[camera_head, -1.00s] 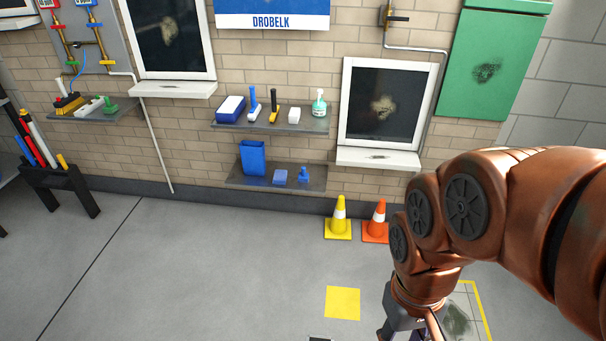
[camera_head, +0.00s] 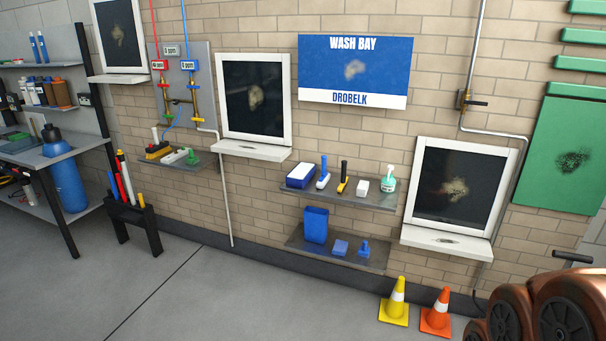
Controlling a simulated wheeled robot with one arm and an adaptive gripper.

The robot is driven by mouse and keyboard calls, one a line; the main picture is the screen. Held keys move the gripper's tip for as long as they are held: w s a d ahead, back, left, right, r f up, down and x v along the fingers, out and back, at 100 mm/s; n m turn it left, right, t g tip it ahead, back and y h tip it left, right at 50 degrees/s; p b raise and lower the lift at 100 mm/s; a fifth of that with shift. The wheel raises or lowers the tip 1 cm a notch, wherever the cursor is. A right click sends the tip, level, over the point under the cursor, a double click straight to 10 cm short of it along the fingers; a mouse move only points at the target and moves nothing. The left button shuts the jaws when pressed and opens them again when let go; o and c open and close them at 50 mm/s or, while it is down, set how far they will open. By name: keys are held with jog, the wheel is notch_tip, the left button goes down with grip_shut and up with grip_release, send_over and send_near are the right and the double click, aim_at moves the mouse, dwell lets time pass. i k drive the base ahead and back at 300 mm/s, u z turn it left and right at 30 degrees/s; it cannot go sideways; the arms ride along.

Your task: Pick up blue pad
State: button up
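A small flat blue block (camera_head: 340,247), which looks like a pad, lies on the lower wall shelf (camera_head: 372,263) between a tall blue bin (camera_head: 316,225) and a small blue knobbed piece (camera_head: 364,248). A larger blue and white block (camera_head: 300,175) lies at the left end of the upper wall shelf (camera_head: 373,204); it could also be a pad. Only my copper-coloured arm links show at the lower right. My gripper is outside the picture, so its fingers and anything in them are hidden.
The upper shelf also holds a blue-handled tool (camera_head: 323,180), a yellow and black tool (camera_head: 343,178), a white block (camera_head: 362,187) and a pump bottle (camera_head: 388,179). A yellow cone (camera_head: 397,302) and an orange cone (camera_head: 437,313) stand below. The floor at left centre is clear.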

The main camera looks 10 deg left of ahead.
aim_at(364, 251)
jog(key=u, duration=0.2)
jog(key=i, duration=0.3)
jog(key=u, duration=0.8)
jog(key=i, duration=1.45)
jog(key=z, duration=0.25)
